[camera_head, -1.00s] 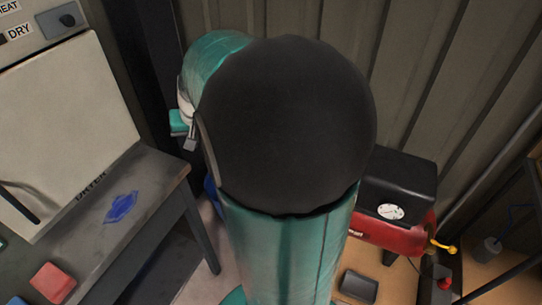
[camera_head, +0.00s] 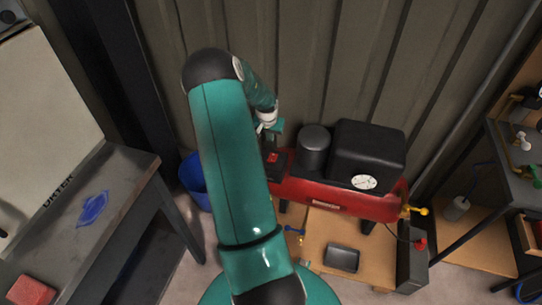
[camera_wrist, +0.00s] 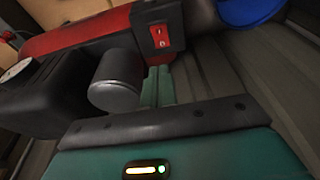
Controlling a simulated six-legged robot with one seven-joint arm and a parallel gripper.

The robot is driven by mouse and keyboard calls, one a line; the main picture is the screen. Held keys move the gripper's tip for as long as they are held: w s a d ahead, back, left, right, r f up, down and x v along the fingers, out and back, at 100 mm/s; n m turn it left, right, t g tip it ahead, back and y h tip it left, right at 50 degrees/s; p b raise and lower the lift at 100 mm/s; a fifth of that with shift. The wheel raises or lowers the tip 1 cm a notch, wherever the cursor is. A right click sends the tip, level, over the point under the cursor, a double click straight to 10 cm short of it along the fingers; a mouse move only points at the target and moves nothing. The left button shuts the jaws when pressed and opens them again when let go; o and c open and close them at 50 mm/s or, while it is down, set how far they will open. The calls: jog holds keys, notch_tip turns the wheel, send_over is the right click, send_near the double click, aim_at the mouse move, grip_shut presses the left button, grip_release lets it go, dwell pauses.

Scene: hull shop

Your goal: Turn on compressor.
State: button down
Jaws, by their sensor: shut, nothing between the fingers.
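The compressor has a red tank (camera_head: 330,200), a black housing (camera_head: 366,155) and a round white gauge (camera_head: 364,182). It stands by the corrugated wall in the head view. A red rocker switch (camera_head: 272,158) sits on a dark box at its left end. The switch also shows in the wrist view (camera_wrist: 159,37), and I cannot tell which way it is set. My gripper (camera_head: 277,134) is shut and empty, close above the switch end. In the wrist view its green fingers (camera_wrist: 158,76) point towards the switch, with contact not visible.
A dark cylinder (camera_head: 314,148) stands beside the switch, close to my gripper. A blue bucket (camera_head: 194,180) is left of the compressor. A grey table (camera_head: 125,185) is at left, a shelf at right. The wall is close behind.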

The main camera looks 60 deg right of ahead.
jog(key=shift+f, duration=0.1)
send_over(271, 160)
notch_tip(271, 160, down, 12)
jog(key=shift+s+a+f, duration=0.1)
jog(key=shift+a+f, duration=0.1)
jog(key=shift+f, duration=0.55)
jog(key=shift+a+f, duration=0.3)
jog(key=shift+f, duration=0.25)
jog(key=shift+d, duration=0.1)
jog(key=shift+d+r, duration=0.35)
jog(key=shift+d, duration=0.25)
